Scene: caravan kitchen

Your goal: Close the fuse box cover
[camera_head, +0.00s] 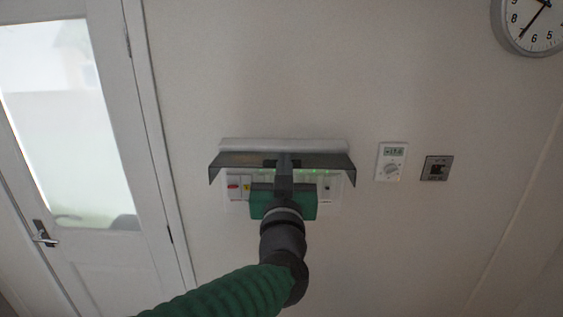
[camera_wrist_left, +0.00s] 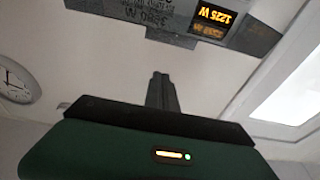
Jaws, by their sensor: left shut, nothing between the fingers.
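The fuse box (camera_head: 233,144) is a white unit on the wall in the head view. Its dark see-through cover (camera_head: 228,160) sticks out from the top edge, standing open. Below it part of the front shows, with a red switch, a yellow label and small green lights. My left gripper (camera_head: 284,160) is in front of the middle of the box, fingers shut and empty, overlapping the cover. I cannot tell if they touch. In the left wrist view the shut fingers (camera_wrist_left: 160,85) point at pale wall. My right gripper is not in view.
A thermostat (camera_head: 391,162) and a dark socket plate (camera_head: 436,168) are to the right of the box. A clock (camera_head: 530,24) hangs top right. A door with bright glass (camera_head: 65,110) is at left.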

